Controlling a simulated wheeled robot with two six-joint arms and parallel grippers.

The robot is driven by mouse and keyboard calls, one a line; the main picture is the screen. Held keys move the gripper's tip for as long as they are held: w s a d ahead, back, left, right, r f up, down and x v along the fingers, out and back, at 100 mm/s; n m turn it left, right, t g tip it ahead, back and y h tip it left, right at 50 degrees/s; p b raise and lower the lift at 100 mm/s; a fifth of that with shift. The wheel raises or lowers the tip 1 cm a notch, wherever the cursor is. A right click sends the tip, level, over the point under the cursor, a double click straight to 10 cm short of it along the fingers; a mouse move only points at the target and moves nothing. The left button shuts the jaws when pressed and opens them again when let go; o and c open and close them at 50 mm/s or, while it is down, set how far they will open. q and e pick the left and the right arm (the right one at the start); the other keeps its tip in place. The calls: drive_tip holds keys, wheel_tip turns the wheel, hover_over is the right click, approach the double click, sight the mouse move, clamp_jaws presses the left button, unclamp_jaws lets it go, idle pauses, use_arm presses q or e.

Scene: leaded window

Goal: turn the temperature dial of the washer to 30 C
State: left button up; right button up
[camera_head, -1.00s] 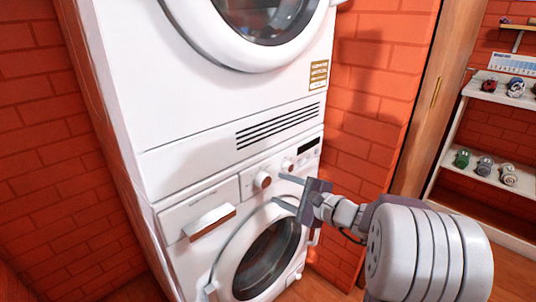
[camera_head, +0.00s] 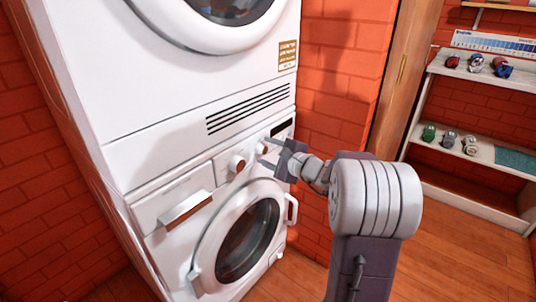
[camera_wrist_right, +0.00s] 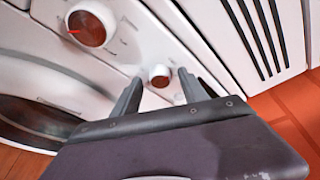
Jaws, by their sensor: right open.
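The washer (camera_head: 167,231) is the lower of two stacked white machines. Its panel has a larger dial (camera_head: 237,163) with a brown-red face and a smaller dial (camera_head: 263,147) to its right. In the right wrist view, the larger dial (camera_wrist_right: 90,27) has a bright red pointer toward the left of its face. The smaller dial (camera_wrist_right: 159,75) shows between the fingertips of my right gripper (camera_wrist_right: 158,79). My right gripper (camera_head: 264,154) is open and empty, close in front of the smaller dial; contact cannot be told. Dial markings are too small to read. My left gripper is out of view.
The upper machine (camera_head: 160,85) stands on the washer. The round washer door (camera_head: 245,240) is below the panel, with a drawer handle (camera_head: 186,206) at left. A brick wall (camera_head: 335,100) is close on the right, and shelves (camera_head: 465,160) stand farther right.

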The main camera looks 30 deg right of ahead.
clamp_jaws()
drive_tip(key=shift+r+m+p, duration=0.25)
drive_tip(key=shift+m+p, duration=0.25)
drive_tip(key=shift+p, duration=0.45)
drive_tip(key=m+y+p, duration=0.1)
drive_tip(key=m+p, duration=0.1)
drive_tip(key=p, duration=0.2)
drive_tip(key=m+g+y+p, duration=0.1)
drive_tip(key=m+p, duration=0.1)
drive_tip(key=p, duration=0.2)
drive_tip(key=m+g+y+p, duration=0.1)
drive_tip(key=m+p, duration=0.1)
drive_tip(key=p, duration=0.2)
drive_tip(key=shift+w+d+m, duration=0.1)
drive_tip(key=shift+d+m, duration=0.2)
drive_tip(key=shift+f+m+g+y+p, duration=0.15)
drive_tip(key=shift+m+g+y+p, duration=0.15)
drive_tip(key=shift+m+y+p, duration=0.5)
unclamp_jaws()
